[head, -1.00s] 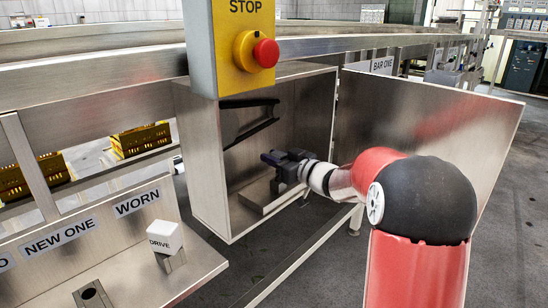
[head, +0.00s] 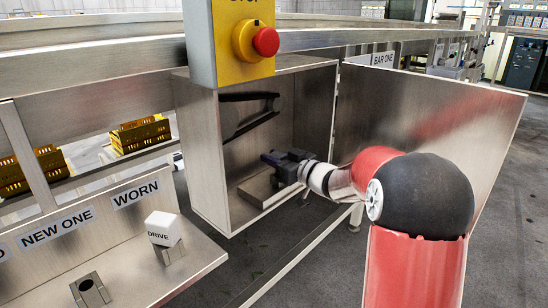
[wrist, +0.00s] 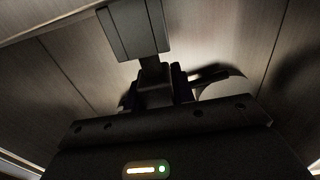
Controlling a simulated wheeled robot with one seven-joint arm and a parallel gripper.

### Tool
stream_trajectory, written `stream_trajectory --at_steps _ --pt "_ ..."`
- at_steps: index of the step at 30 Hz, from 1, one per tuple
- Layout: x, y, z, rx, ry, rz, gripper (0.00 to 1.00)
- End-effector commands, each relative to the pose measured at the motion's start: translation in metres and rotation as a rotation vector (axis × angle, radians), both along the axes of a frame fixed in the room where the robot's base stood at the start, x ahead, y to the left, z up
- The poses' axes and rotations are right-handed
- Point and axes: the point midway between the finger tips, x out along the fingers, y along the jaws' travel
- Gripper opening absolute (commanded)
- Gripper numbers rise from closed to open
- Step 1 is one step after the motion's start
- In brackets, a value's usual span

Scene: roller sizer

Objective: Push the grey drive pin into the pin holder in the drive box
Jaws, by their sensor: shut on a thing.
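My gripper (head: 272,158) is inside the open drive box (head: 208,165), above its floor, and points left. In the wrist view its jaws (wrist: 158,90) are shut around a narrow grey stem (wrist: 150,65), which appears to be the drive pin. Beyond the jaws the stem meets a wider grey block (wrist: 135,33). I cannot tell whether this block is the pin holder or part of the pin. In the head view a pale metal block (head: 255,190) lies low in the box beneath the gripper, partly covered by it. The pin itself cannot be made out there.
The box door (head: 430,120) stands open to the right. A black bent bar (head: 250,97) is inside the box above my gripper. The yellow stop-button housing (head: 238,42) hangs in front. On the left shelf are a white DRIVE cube (head: 163,229) and an empty metal socket (head: 90,290).

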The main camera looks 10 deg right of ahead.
Motion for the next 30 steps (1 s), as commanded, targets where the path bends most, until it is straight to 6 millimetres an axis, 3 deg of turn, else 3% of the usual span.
stream_trajectory --at_steps 23,24,30 --pt "0.000 0.000 -0.021 0.000 0.000 0.001 0.03" --pt "0.000 0.000 -0.020 0.000 0.000 0.001 0.27" --pt "0.000 0.000 -0.020 0.000 0.000 0.000 0.50"
